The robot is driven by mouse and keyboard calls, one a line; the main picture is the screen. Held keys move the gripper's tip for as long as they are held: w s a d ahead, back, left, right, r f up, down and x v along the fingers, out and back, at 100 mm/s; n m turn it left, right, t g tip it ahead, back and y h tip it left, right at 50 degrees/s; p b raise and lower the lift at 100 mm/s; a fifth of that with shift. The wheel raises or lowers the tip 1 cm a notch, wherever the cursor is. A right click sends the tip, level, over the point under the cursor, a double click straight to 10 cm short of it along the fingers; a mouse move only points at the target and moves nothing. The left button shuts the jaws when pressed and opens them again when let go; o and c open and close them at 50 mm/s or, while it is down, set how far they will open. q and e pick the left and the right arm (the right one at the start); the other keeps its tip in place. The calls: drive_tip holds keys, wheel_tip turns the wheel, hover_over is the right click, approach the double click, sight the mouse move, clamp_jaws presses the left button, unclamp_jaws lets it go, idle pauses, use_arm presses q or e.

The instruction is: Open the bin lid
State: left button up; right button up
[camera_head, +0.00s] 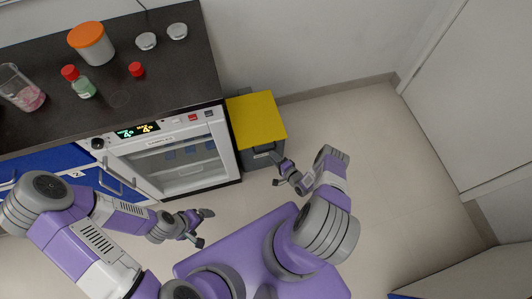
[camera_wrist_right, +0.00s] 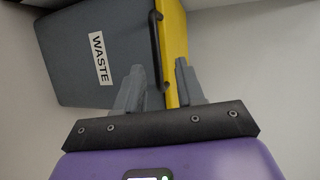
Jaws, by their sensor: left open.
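The bin (camera_head: 260,125) stands on the floor beside the glass-fronted cabinet, with a yellow lid (camera_head: 257,117) on a grey body. The lid looks closed. In the right wrist view the grey body (camera_wrist_right: 65,60) bears a WASTE label (camera_wrist_right: 101,58), and the yellow lid (camera_wrist_right: 174,30) shows edge-on. A dark bar handle (camera_wrist_right: 154,40) runs along the lid's edge. My right gripper (camera_head: 280,172) is open in front of the bin; the handle's lower end appears between its fingers (camera_wrist_right: 159,75), contact unclear. My left gripper (camera_head: 205,228) is open and empty in front of the cabinet.
The glass-fronted cabinet (camera_head: 180,165) sits left of the bin under a dark counter (camera_head: 130,100). On the counter stand an orange-lidded jar (camera_head: 92,44), a red-capped bottle (camera_head: 80,83) and a beaker (camera_head: 22,88). The floor (camera_head: 390,170) right of the bin is clear.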

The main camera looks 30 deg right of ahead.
drive_tip(key=shift+t, duration=0.3)
drive_tip(key=x, duration=0.2)
drive_tip(key=b+x, duration=0.1)
drive_tip(key=x, duration=0.1)
drive_tip(key=b+x, duration=0.1)
drive_tip(key=x, duration=0.1)
drive_tip(key=shift+w+f, duration=0.35)
drive_tip(key=shift+f, duration=0.1)
clamp_jaws()
